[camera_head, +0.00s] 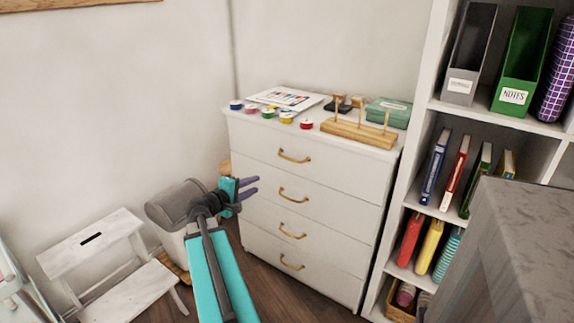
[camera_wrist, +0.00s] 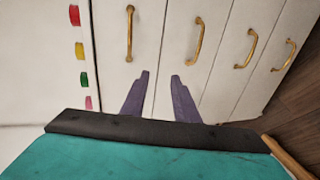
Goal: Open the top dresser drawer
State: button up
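The white dresser (camera_head: 315,210) stands against the wall, with its drawers stacked and all flush shut. The top drawer (camera_head: 270,146) has a brass bow handle (camera_head: 294,157). In the wrist view, turned sideways, the top drawer's handle (camera_wrist: 130,33) is the leftmost one. My gripper (camera_head: 257,184) is left of the dresser's front in the head view, lower than the top handle. In the wrist view my gripper's purple fingers (camera_wrist: 160,75) are apart, with nothing between them. They point towards the drawer fronts, between the first and second handles and short of both.
Thread spools (camera_head: 268,112), a paper sheet (camera_head: 286,98), a wooden peg rack (camera_head: 358,131) and a green box (camera_head: 388,112) are on the dresser top. A white bookshelf (camera_head: 425,85) stands close on the right. A white step stool (camera_head: 95,240) is at the left.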

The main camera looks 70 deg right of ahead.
jog(key=g+h, duration=0.1)
send_near(286, 158)
jog(key=a, duration=0.3)
jog(key=shift+w+a+b, duration=0.1)
jog(key=shift+w+b, duration=0.2)
jog(key=shift+w, duration=0.1)
jog(key=shift+x, duration=6.9)
jog(key=shift+r, duration=0.1)
grip_shut()
jog(key=shift+w, duration=0.1)
